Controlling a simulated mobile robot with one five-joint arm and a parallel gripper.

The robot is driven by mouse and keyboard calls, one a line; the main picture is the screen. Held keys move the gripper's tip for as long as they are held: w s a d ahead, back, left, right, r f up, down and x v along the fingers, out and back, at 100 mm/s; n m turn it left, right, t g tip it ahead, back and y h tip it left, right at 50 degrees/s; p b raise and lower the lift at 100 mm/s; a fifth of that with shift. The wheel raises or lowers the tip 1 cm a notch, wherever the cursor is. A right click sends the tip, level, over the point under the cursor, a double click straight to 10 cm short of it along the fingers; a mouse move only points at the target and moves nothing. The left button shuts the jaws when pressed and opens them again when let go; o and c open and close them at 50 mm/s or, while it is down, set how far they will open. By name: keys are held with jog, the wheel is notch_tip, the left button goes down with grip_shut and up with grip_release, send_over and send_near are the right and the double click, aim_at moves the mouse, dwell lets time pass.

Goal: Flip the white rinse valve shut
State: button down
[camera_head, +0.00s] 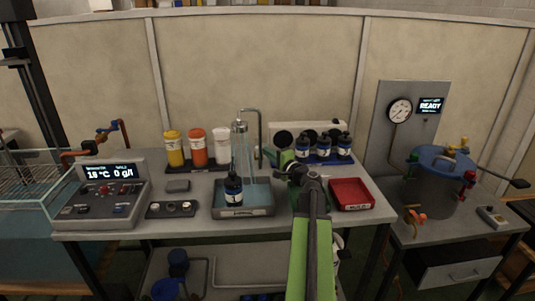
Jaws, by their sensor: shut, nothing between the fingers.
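The rinse station stands at the middle of the bench. It has a grey gooseneck pipe (258,118) over a shallow tray (245,212). A small pale piece at the pipe's foot (257,153) may be the white rinse valve; it is too small to tell its position. Clear streaks, seemingly water, run down into the tray beside a dark bottle (233,189) with a white label. My green and black arm reaches in from the bottom. My gripper (271,157) is shut and empty, close to the right of the pipe; I cannot tell whether it touches anything.
Several dark bottles (324,147) stand behind my arm to the right. A red tray (350,194) lies right of my arm. Yellow, orange and white bottles (198,149) stand at the back left. A control box (101,197) is left. A blue-lidded vessel (440,180) stands right.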

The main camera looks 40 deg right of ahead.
jog(key=s, duration=1.2)
jog(key=shift+s+a, duration=0.15)
jog(key=shift+a, duration=0.3)
jog(key=shift+s, duration=0.1)
